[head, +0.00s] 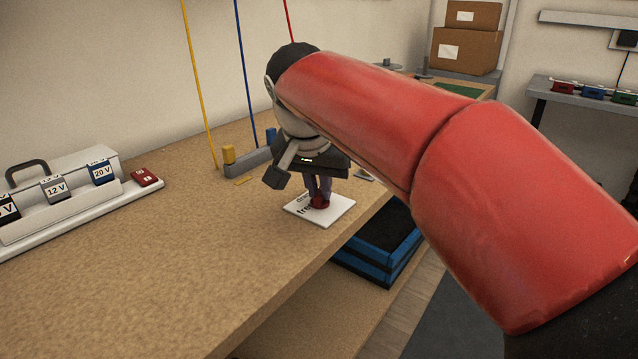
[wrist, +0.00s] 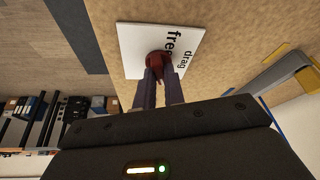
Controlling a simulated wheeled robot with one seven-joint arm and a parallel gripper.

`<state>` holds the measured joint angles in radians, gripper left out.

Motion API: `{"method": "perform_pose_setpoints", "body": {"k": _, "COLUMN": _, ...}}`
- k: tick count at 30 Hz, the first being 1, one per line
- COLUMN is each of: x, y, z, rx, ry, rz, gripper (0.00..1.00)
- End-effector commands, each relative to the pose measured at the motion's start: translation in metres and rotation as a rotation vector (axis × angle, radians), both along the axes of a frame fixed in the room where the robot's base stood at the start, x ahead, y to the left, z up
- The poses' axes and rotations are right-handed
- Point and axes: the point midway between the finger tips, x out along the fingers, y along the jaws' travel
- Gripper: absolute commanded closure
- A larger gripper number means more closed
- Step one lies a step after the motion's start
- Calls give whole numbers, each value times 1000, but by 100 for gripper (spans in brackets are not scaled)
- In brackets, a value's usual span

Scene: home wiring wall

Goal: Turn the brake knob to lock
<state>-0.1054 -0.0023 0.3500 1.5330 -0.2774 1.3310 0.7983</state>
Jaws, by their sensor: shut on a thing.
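The brake knob (head: 320,202) is a small dark red knob on a white square plate (head: 337,212) on the wooden bench top. The plate carries printed words; "free" and "drag" can be read in the wrist view, and no "lock" label shows. My gripper (head: 318,192) points down over the plate, its fingers shut on the knob. In the wrist view the two fingers (wrist: 160,88) reach the red knob (wrist: 159,64) and cover part of it. The knob's pointing direction is hard to tell.
A grey block with yellow and blue posts (head: 250,160) stands behind the plate, with yellow, blue and red cords rising above. A white rack with voltage-marked blocks (head: 60,195) is at the left. A blue crate (head: 378,245) sits below the bench edge. The front left bench top is clear.

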Motion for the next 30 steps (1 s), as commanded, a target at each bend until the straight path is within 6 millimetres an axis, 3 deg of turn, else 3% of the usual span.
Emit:
{"method": "perform_pose_setpoints", "body": {"k": 5, "x": 0, "y": 0, "z": 0, "rx": 1, "ry": 0, "rz": 1, "gripper": 100}}
{"method": "perform_pose_setpoints", "body": {"k": 6, "x": 0, "y": 0, "z": 0, "rx": 1, "ry": 0, "rz": 1, "gripper": 84}}
{"method": "perform_pose_setpoints", "body": {"k": 10, "x": 0, "y": 0, "z": 0, "rx": 1, "ry": 0, "rz": 1, "gripper": 67}}
{"method": "perform_pose_setpoints", "body": {"k": 20, "x": -1, "y": 1, "z": 4, "rx": 1, "ry": -1, "rz": 2, "gripper": 67}}
{"method": "perform_pose_setpoints", "body": {"k": 30, "x": -20, "y": 7, "z": 54, "rx": 2, "ry": -3, "rz": 2, "gripper": 67}}
